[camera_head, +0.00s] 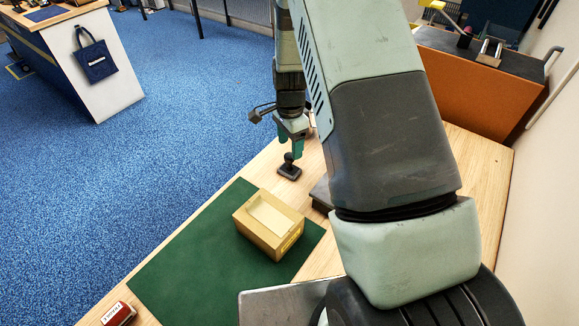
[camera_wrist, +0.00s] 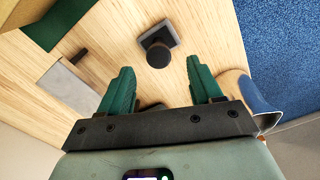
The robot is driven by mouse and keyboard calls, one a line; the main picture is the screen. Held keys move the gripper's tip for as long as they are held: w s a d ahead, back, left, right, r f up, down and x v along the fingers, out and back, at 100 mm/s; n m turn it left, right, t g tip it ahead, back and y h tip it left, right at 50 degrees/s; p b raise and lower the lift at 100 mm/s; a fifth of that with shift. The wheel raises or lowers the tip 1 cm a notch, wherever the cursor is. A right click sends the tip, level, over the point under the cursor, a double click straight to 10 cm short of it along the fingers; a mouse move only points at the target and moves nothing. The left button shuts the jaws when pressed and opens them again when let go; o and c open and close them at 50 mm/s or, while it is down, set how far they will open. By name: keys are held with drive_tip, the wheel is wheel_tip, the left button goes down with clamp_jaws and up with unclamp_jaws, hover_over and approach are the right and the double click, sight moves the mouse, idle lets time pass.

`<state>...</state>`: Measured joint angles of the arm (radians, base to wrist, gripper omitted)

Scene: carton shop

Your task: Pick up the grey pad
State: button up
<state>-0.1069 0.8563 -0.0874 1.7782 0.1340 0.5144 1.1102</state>
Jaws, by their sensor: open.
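A flat grey block, which looks like the grey pad (camera_wrist: 75,90), lies on the wooden table at the left of the wrist view, with a dark bar at its upper edge. In the head view the pad (camera_head: 319,193) shows only as a dark edge; my arm hides most of it. My gripper (camera_head: 290,150) points down over the table, beside the pad and close to a black knobbed stamp (camera_head: 289,170). In the wrist view my gripper (camera_wrist: 161,72) has its green fingers apart and nothing held; the stamp (camera_wrist: 158,47) is beyond the fingertips.
An open cardboard carton (camera_head: 268,222) stands on a green mat (camera_head: 190,261). A small red box (camera_head: 118,314) is at the mat's near left corner. Something dark (camera_wrist: 151,105) shows partly between the fingers. An orange-fronted counter (camera_head: 470,90) stands behind the table at right.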

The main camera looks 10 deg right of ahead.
sight(289, 155)
wheel_tip(289, 155, down, 7)
drive_tip(key=shift+s+a+f, duration=0.1)
drive_tip(key=shift+f, duration=0.1)
idle(0.3)
drive_tip(key=shift+c, duration=0.4)
drive_tip(key=c, duration=1.1)
drive_tip(key=shift+o, duration=0.2)
drive_tip(key=shift+r, duration=0.1)
wheel_tip(289, 155, up, 10)
drive_tip(key=shift+f, duration=0.1)
